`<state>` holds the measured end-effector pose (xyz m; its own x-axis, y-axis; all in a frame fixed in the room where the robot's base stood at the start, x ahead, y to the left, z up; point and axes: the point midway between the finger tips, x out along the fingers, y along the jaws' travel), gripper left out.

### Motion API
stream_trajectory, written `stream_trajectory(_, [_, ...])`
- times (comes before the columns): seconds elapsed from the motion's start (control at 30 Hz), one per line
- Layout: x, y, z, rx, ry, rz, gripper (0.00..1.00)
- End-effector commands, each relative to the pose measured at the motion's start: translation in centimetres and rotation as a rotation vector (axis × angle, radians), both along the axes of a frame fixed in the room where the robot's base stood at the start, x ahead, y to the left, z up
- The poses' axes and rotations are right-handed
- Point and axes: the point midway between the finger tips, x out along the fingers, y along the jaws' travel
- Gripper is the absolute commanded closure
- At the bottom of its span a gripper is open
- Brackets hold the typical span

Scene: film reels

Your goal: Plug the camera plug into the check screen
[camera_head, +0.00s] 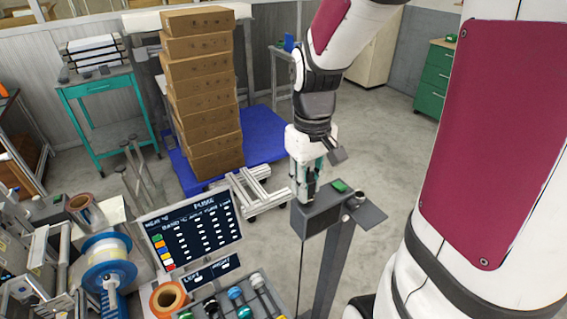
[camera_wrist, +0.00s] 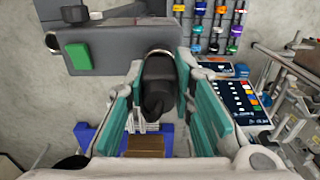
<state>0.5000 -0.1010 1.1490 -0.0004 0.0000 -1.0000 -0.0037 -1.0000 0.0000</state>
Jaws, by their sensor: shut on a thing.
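My gripper (camera_head: 306,194) points down at the left part of the top of a grey box on a post (camera_head: 322,219). In the wrist view my gripper (camera_wrist: 156,95) has its teal fingers closed on both sides of a black, rounded piece, apparently the camera plug (camera_wrist: 158,80). The plug overlaps the edge of the grey box (camera_wrist: 125,55) in that view; I cannot tell whether it touches or enters it. The box may be the check screen; its identity is not clear. A green block (camera_head: 340,186) sits on its top, also in the wrist view (camera_wrist: 78,57).
A dark panel with a lettered table (camera_head: 192,232) stands at the left, above a rack of coloured plugs (camera_head: 240,300). Film reels (camera_head: 106,262) lie farther left. Stacked cardboard boxes (camera_head: 203,95) stand on a blue platform (camera_head: 262,146) behind.

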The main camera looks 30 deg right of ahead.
Motion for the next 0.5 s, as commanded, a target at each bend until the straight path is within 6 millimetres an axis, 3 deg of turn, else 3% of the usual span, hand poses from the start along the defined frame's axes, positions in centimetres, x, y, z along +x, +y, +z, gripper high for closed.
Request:
stream_trajectory(0.03, [0.01,0.0,-0.26,0.0,0.001,0.0,1.0])
stream_trajectory(0.07, [0.02,-0.01,-0.22,0.0,0.0,0.0,0.73])
stream_trajectory(0.13, [0.0,-0.01,-0.18,0.0,0.0,0.0,0.57])
stream_trajectory(0.17, [0.0,-0.01,-0.17,0.0,0.0,0.0,0.54])
stream_trajectory(0.5, [0.02,-0.02,0.06,-0.001,-0.001,0.0,0.54])
